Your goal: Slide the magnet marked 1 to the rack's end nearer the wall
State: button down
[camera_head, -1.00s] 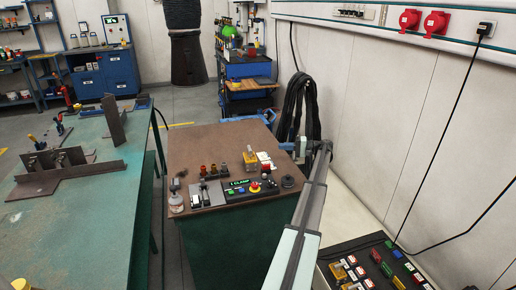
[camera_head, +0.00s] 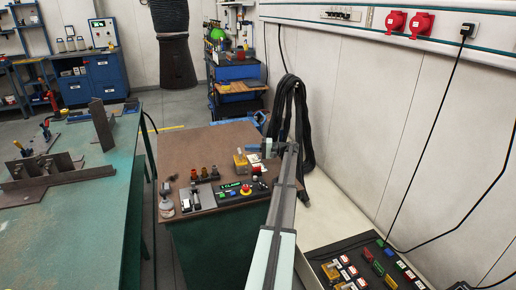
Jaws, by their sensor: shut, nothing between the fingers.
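My gripper (camera_head: 266,149) hangs over the far right part of the brown-topped table (camera_head: 190,142), at the end of my arm; it is small in the picture, shut and empty. A dark board (camera_head: 310,256) at the bottom right, beside the wall, carries rows of yellow, red, green and white-labelled blocks (camera_head: 364,254). It may be the magnet rack, but I cannot tell. A yellow block (camera_head: 241,160) and a red-and-white piece (camera_head: 256,162) are on the brown table close to my gripper. No marking 1 is readable on any magnet.
Black cables hang behind. The green welding table (camera_head: 110,210) is at left, the wall (camera_head: 360,140) at right.

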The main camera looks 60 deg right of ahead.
aim_at(244, 158)
jog(key=shift+w+a, duration=0.3)
jog(key=shift+a, duration=0.4)
jog(key=shift+w+a, duration=0.25)
jog(key=shift+a, duration=0.45)
jog(key=shift+w+a, duration=0.25)
jog(key=shift+a, duration=0.4)
jog(key=shift+d, duration=0.1)
jog(key=shift+d, duration=0.1)
